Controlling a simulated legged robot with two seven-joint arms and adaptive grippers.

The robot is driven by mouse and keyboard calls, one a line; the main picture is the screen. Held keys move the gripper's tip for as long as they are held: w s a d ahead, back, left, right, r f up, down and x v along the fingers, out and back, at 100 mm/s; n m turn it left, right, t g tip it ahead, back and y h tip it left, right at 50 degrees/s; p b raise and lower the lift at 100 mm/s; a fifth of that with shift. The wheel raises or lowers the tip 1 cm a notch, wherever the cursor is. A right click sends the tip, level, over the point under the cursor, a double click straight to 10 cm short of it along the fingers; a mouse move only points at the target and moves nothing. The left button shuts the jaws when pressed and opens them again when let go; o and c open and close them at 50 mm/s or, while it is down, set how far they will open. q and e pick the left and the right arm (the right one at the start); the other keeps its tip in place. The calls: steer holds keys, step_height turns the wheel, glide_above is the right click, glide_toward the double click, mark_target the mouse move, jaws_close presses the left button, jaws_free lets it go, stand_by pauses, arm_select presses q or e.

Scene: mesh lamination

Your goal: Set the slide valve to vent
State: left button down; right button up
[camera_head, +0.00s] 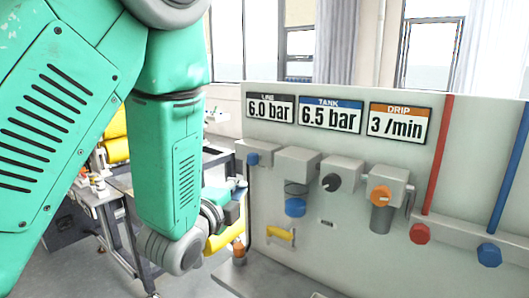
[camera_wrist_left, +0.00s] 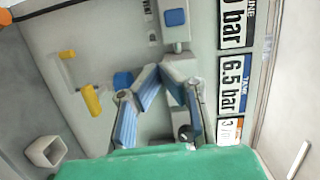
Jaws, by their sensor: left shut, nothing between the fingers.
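A grey block with a blue knob (camera_head: 253,158) sits at the panel's upper left, below the LINE sign. In the left wrist view, its blue square face (camera_wrist_left: 175,17) is at the top, beside a small partly cut-off label (camera_wrist_left: 150,8). I take this as the slide valve; its setting is not readable. My left gripper (camera_wrist_left: 163,72) is shut and empty, its fingertips together in front of the panel, below the blue face in the picture. My right gripper is not in view.
Right of the block are a blue bowl (camera_head: 295,207), black knob (camera_head: 330,182), orange-topped unit (camera_head: 381,195), red knob (camera_head: 419,233) and blue knob (camera_head: 488,254). A yellow handle (camera_head: 281,236) sticks out lower down. Signs read 6.0 bar, 6.5 bar, 3 /min.

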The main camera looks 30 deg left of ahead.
mark_target(253, 159)
arm_select(q)
steer(key=shift+w+r+m, duration=0.1)
steer(key=shift+r+m, duration=0.2)
steer(key=shift+r, duration=0.65)
steer(key=w+p, duration=0.1)
steer(key=w, duration=0.2)
steer(key=w+a, duration=0.1)
steer(key=w, duration=0.2)
steer(key=w+a+p, duration=0.1)
steer(key=w, duration=0.3)
steer(key=shift+p, duration=0.35)
steer(key=shift+d, duration=0.1)
steer(key=a+b, duration=0.1)
steer(key=a, duration=0.5)
steer(key=shift+w+a, duration=0.2)
steer(key=shift+a, duration=0.1)
